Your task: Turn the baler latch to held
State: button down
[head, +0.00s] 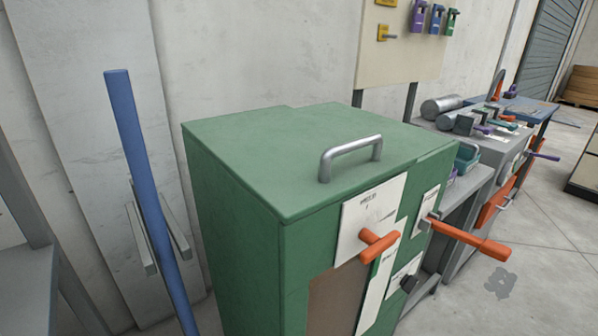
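A green cabinet (243,240), which looks like the baler, stands in the middle of the head view. Its front faces the lower right. An orange T-shaped handle (379,246) sticks out from a white label plate on that front. A longer orange lever (470,240) sticks out to the right from a second plate, on a grey pivot. I cannot tell which of the two is the latch, and the label text is too small to read. My gripper is not in view.
A metal handle (350,155) stands on the cabinet's top. A blue pole (138,165) stands at the left between grey brackets. A grey bench (461,190) with tools is behind at the right, below a cream panel (385,60).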

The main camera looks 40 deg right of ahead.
aim_at(376, 245)
jog(key=k+z, duration=0.55)
jog(key=z, duration=0.15)
jog(key=k+z, duration=0.3)
jog(key=i, duration=0.05)
